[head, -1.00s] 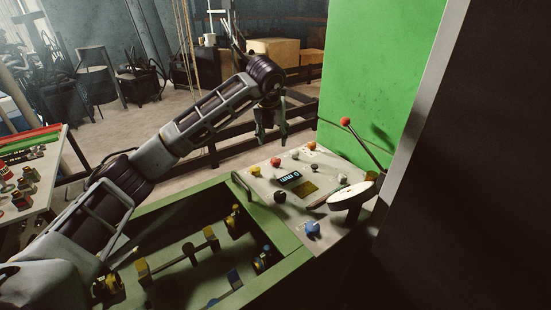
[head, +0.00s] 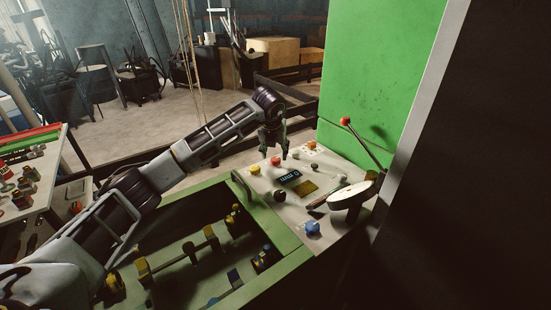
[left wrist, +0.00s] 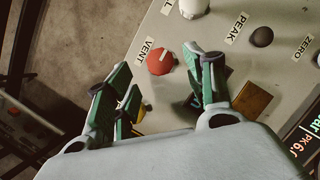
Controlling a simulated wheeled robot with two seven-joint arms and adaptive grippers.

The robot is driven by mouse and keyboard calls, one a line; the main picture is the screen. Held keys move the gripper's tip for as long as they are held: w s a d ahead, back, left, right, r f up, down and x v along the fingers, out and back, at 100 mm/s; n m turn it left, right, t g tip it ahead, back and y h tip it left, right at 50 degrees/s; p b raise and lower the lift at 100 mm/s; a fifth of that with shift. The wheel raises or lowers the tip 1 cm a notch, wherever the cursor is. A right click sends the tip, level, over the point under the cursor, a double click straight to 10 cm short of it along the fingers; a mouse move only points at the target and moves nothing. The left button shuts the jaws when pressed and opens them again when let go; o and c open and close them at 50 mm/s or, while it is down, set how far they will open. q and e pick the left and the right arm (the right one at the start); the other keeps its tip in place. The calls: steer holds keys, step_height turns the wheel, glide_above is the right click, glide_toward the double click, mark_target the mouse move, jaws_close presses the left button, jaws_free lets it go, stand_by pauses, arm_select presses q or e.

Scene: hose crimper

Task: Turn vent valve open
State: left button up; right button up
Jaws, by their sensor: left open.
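The vent valve is a round red knob (left wrist: 160,61) with a pale mark on its upper side, beside a VENT label on the grey panel. In the left wrist view it lies just beyond the spread fingers of my left gripper (left wrist: 158,90), nearer the left finger. No contact shows. In the head view my left gripper (head: 274,153) points down over the panel's far left part. A red knob (head: 275,161) shows just below its fingertips. My right gripper is not in view.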

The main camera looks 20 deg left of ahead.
mark_target(275, 158)
arm_select(q)
steer(key=shift+x, duration=2.5)
steer(key=shift+c, duration=0.2)
steer(key=c, duration=1)
